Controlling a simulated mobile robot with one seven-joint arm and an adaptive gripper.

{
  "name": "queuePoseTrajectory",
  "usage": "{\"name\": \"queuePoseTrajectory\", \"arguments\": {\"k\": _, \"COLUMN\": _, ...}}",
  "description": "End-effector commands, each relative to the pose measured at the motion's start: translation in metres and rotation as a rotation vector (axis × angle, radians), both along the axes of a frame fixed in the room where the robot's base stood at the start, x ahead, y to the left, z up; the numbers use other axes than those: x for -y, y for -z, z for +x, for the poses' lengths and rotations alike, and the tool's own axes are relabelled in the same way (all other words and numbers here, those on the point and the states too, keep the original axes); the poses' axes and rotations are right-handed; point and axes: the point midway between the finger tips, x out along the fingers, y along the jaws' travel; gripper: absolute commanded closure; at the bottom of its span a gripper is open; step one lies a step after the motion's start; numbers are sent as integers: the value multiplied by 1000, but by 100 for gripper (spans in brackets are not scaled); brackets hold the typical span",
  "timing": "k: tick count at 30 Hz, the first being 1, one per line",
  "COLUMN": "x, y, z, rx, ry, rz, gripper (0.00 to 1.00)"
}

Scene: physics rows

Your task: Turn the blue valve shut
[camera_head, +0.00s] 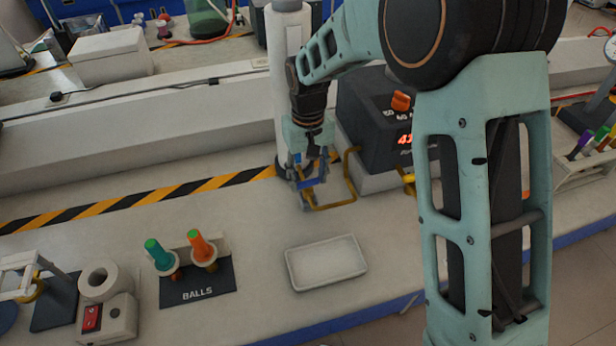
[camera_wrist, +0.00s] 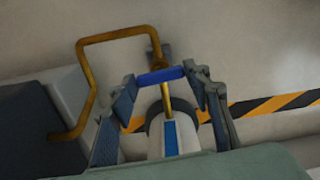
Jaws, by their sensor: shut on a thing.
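The blue valve handle (camera_wrist: 160,76) is a short blue bar on a brass stem. In the wrist view it spans the gap between the two fingers of my gripper (camera_wrist: 163,84), with a finger at each end. The brass pipe (camera_wrist: 118,37) bends from the valve toward a dark box at left. In the head view my gripper (camera_head: 309,178) is low over the bench at the valve, in front of a white cylinder (camera_head: 290,60). The fingers partly hide the handle there. The brass pipe also shows to the right of my gripper (camera_head: 351,185).
A dark box with an orange knob and red display (camera_head: 372,112) stands right of the gripper. A white tray (camera_head: 326,263) lies in front. A BALLS stand (camera_head: 200,284) with green and orange tubes is at left. Bench between them is clear.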

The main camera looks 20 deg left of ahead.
Motion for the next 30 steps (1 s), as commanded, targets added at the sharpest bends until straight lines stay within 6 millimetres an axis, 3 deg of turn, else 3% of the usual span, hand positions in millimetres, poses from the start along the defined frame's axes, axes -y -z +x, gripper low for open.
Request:
{"name": "queuePoseTrajectory", "arguments": {"k": 23, "x": -1, "y": -1, "z": 1, "rx": 2, "ry": 110, "rz": 2, "gripper": 80}}
{"name": "queuePoseTrajectory", "arguments": {"k": 24, "x": -1, "y": -1, "z": 1, "rx": 2, "ry": 110, "rz": 2, "gripper": 52}}
{"name": "queuePoseTrajectory", "arguments": {"k": 28, "x": -1, "y": -1, "z": 1, "rx": 2, "ry": 109, "rz": 1, "gripper": 38}}
{"name": "queuePoseTrajectory", "arguments": {"k": 30, "x": 0, "y": -1, "z": 0, "rx": 2, "ry": 109, "rz": 1, "gripper": 38}}
